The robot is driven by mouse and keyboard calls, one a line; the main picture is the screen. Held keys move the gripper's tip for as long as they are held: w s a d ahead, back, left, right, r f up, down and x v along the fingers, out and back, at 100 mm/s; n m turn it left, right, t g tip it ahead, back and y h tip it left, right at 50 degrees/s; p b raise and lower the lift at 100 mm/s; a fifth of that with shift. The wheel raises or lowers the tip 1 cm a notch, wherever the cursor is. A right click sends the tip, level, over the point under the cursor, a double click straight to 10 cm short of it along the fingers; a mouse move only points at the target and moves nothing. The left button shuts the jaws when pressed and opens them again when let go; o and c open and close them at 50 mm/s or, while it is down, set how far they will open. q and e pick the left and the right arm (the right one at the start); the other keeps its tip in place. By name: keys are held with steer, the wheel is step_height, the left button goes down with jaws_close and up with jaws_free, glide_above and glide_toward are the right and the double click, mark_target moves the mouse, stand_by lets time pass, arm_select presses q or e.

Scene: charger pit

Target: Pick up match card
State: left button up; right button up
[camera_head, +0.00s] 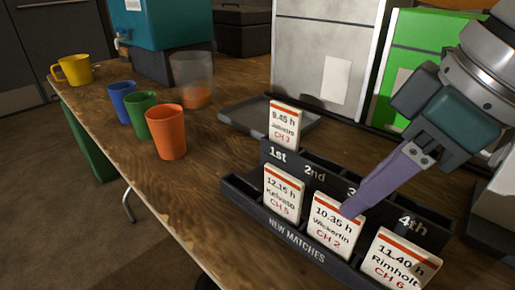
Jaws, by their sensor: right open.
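A black card rack (310,172) stands on the wooden table, its upper row labelled 1st, 2nd, a partly covered 3, and 4th. A match card reading 9.45 h, CH 3 (284,125) stands upright at 1st. In the front "NEW MATCHES" row stand the 12.15 h, CH 5 card (283,192), the 10.35 h, CH 2 card (335,227) and the 11.40 h, CH 6 card (401,262). My right gripper (350,208) is open, its purple fingers pointing down-left at the upper right of the 10.35 h card. I cannot tell whether they touch it. My left gripper is out of view.
A grey tray (240,117) lies behind the rack. Blue (123,101), green (141,112) and orange (166,132) cups, a clear container (193,75) and a yellow mug (73,70) stand left. White (325,45) and green (425,40) panels stand behind. The front left tabletop is clear.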

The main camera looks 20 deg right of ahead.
mark_target(337, 212)
steer(key=x, duration=0.1)
steer(key=b+x, duration=0.1)
steer(key=x, duration=0.1)
steer(key=b+x, duration=0.1)
steer(key=x, duration=0.1)
steer(key=shift+a+r, duration=0.1)
steer(key=shift+a, duration=0.25)
steer(key=shift+w+f, duration=0.15)
steer(key=shift+f, duration=0.25)
jaws_close()
